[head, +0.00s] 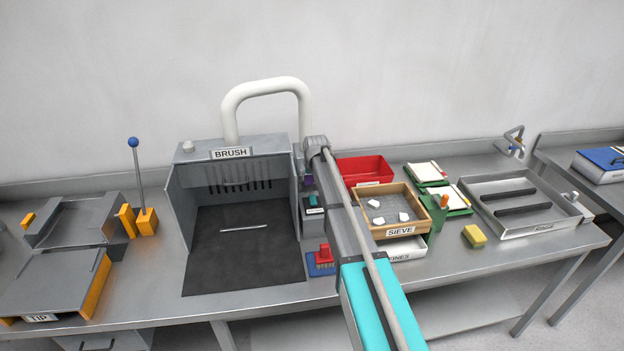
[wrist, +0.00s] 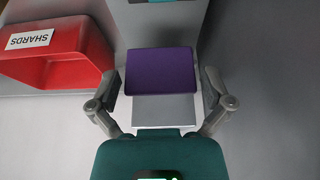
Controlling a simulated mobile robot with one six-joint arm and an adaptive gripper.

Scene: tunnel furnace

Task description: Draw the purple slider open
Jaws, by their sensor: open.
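The purple slider (wrist: 160,70) fills the middle of the wrist view as a flat purple block on a pale grey body. My gripper (wrist: 162,88) is open, with one finger on each side of the block. A gap shows at each side, most clearly on the right; I cannot tell if either finger touches it. In the head view only a small purple patch (head: 308,181) shows beside my arm, right of the BRUSH booth. My arm hides the fingers there.
The red SHARDS bin (wrist: 60,52) stands close by at left in the wrist view. In the head view, the BRUSH booth (head: 180,205) is left of my arm, and the wooden SIEVE box (head: 447,222) and a teal-topped part (head: 313,200) are near it.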

